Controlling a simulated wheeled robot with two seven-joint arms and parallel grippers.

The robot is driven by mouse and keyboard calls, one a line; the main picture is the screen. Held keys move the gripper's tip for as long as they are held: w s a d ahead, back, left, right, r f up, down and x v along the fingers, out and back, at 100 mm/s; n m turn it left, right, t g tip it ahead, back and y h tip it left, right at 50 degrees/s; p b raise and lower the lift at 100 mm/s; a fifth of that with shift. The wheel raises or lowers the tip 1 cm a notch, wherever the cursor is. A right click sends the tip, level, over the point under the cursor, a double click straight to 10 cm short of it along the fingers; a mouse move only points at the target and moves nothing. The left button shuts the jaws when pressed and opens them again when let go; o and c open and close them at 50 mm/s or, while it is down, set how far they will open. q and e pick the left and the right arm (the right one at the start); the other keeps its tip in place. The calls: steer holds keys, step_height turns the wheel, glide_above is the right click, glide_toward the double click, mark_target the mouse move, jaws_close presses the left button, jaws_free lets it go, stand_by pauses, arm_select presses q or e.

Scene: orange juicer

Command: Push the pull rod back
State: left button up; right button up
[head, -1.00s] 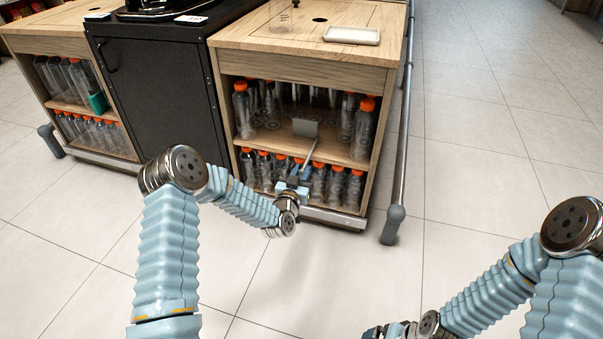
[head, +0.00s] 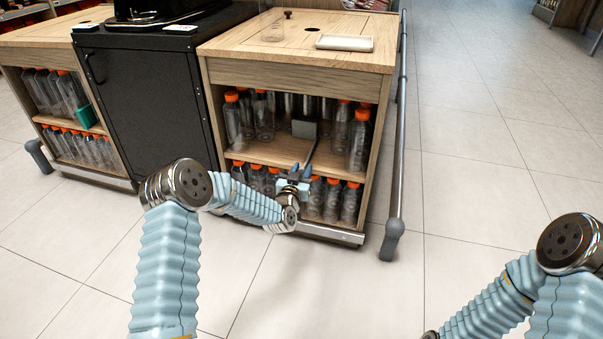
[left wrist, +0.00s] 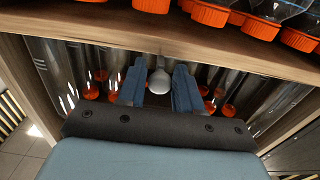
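The pull rod (head: 312,150), a thin grey shaft with a flat grey plate at its upper end, shows at the open lower front of the right wooden cabinet. My left gripper (head: 300,173) is at the rod's near end, in front of the lower bottle shelf. In the left wrist view, my left gripper (left wrist: 160,85) has its two blue fingers apart, with the rod's rounded silver end (left wrist: 157,80) between them. Whether the fingers touch it is hard to tell. My right gripper is out of the picture; only part of its arm shows at lower right.
The wooden cabinet (head: 290,78) holds clear bottles with orange caps on two shelves, close around my left gripper. A white tray (head: 344,43) lies on its top. A grey rail (head: 398,150) runs along its right side. The tiled floor to the right is clear.

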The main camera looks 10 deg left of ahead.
arm_select(q)
steer(key=shift+o, duration=0.4)
steer(key=s+p, duration=0.1)
steer(key=s, duration=1.2)
steer(key=shift+s+a, duration=0.25)
steer(key=shift+s, duration=0.15)
